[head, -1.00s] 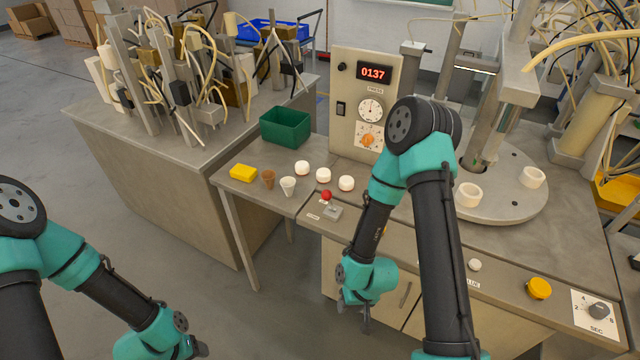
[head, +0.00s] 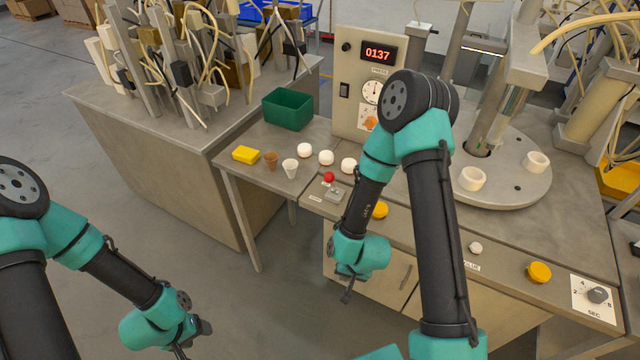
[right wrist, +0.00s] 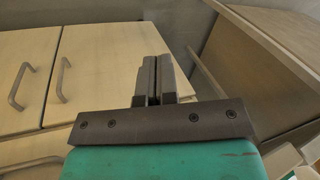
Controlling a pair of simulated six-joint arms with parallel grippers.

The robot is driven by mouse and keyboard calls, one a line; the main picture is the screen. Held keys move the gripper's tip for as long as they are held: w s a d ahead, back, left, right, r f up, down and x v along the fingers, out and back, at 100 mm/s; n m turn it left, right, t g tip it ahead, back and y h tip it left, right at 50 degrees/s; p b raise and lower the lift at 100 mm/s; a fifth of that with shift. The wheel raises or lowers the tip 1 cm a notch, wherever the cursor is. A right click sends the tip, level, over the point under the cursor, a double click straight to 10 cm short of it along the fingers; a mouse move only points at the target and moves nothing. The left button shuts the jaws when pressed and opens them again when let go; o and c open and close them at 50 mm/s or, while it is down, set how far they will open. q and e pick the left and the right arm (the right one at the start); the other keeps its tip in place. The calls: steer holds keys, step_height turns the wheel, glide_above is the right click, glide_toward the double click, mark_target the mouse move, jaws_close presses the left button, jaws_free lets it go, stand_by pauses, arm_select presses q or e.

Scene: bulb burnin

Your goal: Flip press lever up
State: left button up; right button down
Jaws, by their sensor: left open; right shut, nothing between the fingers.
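A small lever with a red ball knob (head: 328,177) stands on a grey base (head: 333,193) at the front left of the bench in the head view. A small label sits beside it, too small to read. My right gripper (head: 347,292) is shut and empty, in front of the bench and below the red knob, apart from it. In the right wrist view its fingers (right wrist: 153,78) are together, with cabinet doors beyond. The lever is not seen in that view. My left gripper (head: 192,342) is open at the bottom left, over the floor and away from the bench.
The bench front holds yellow buttons (head: 539,272), a white knob (head: 475,248) and a dial (head: 597,294). Cabinet handles (right wrist: 62,80) face my right gripper.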

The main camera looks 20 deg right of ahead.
steer(key=w+a+r+m+t+h, duration=0.25)
steer(key=w+r+m+h, duration=0.2)
steer(key=r+m, duration=0.4)
steer(key=w+a+r+m+t+h, duration=0.25)
steer(key=w+r+m, duration=0.3)
steer(key=m, duration=0.65)
steer(key=s+a+r+m+h, duration=0.2)
steer(key=a+r+m+h, duration=0.1)
steer(key=r+m, duration=0.5)
steer(key=s+a+r+m+h, duration=0.2)
steer(key=a+r+m, duration=0.4)
steer(key=m, duration=0.7)
step_height(320, 180, up, 2)
steer(key=shift+r+g+h, duration=0.1)
steer(key=shift+g+h, duration=0.2)
steer(key=shift+h, duration=0.1)
steer(key=shift+w+d, duration=0.1)
steer(key=shift+w, duration=0.05)
steer(key=d+r+x, duration=0.1)
steer(key=r+x, duration=0.1)
steer(key=x, duration=1)
steer(key=shift+w+d, duration=0.3)
steer(key=shift+w, duration=0.25)
